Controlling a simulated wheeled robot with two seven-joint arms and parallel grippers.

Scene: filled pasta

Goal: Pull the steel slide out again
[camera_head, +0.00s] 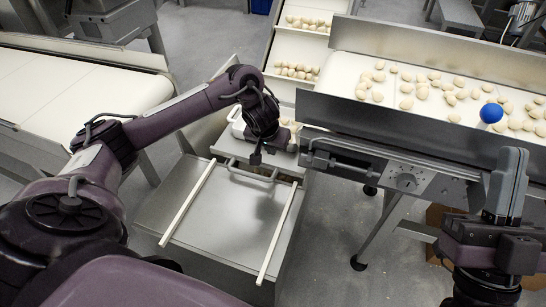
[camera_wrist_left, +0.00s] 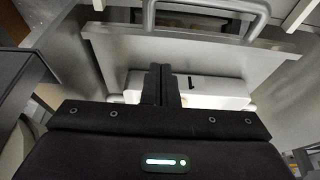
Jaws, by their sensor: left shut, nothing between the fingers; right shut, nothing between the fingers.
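The steel slide shows as a flat steel plate with a bar handle (camera_head: 250,174) in the head view, at the back of a steel table (camera_head: 222,225). In the left wrist view a steel panel (camera_wrist_left: 215,50) carries a bar handle (camera_wrist_left: 265,12) at the top. My left gripper (camera_head: 256,158) is shut and empty, just behind the handle and apart from it as far as I can tell. Its shut fingers also show in the wrist view (camera_wrist_left: 160,72). My right gripper (camera_head: 514,155) is shut, empty and points up at the far right.
Two white rails (camera_head: 187,203) (camera_head: 277,232) lie along the steel table. A white part (camera_wrist_left: 212,92) is below the left fingers. Another conveyor (camera_head: 75,88) is at the left.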

